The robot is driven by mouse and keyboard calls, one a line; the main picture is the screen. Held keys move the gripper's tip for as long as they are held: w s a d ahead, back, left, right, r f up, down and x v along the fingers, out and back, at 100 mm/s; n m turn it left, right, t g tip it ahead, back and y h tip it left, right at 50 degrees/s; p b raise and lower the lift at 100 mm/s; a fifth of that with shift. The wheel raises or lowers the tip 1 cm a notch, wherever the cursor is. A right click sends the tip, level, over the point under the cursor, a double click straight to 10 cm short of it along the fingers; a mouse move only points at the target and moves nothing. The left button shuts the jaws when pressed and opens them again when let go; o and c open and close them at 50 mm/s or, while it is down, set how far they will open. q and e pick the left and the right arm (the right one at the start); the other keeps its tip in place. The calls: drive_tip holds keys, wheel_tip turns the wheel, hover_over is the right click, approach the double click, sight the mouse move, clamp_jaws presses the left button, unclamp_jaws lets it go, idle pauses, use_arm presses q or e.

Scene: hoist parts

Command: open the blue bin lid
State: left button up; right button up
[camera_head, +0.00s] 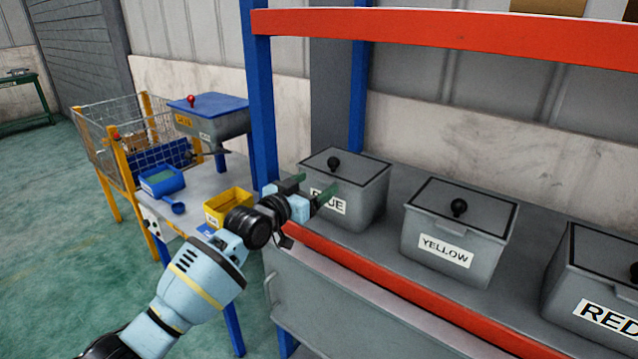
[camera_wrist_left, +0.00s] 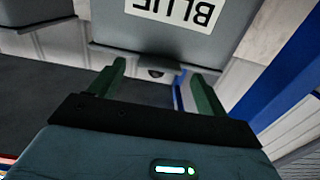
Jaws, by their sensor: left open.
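The bin labelled BLUE (camera_head: 365,205) is a grey box on the shelf, left of the other labelled bins. Its flat dark lid (camera_head: 345,172) is shut and has a black knob (camera_head: 334,163) on top. My left gripper (camera_head: 316,188) is open in front of the bin and hides part of its label. In the left wrist view the BLUE label (camera_wrist_left: 172,10) appears upside down. There, a small dark rounded part shows between the open fingers of the gripper (camera_wrist_left: 160,72); I cannot tell whether they touch the bin. My right gripper is not in view.
A YELLOW bin (camera_head: 457,243) and a RED bin (camera_head: 590,300) stand to the right, both lidded. A red beam (camera_head: 450,30) crosses above the bins, and a blue post (camera_head: 262,110) rises at the left. A side table holds a small yellow tray (camera_head: 228,203).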

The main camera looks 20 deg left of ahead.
use_arm(q)
drive_tip(key=shift+x, duration=1.2)
drive_tip(key=c, duration=1.4)
drive_tip(key=shift+r, duration=0.1)
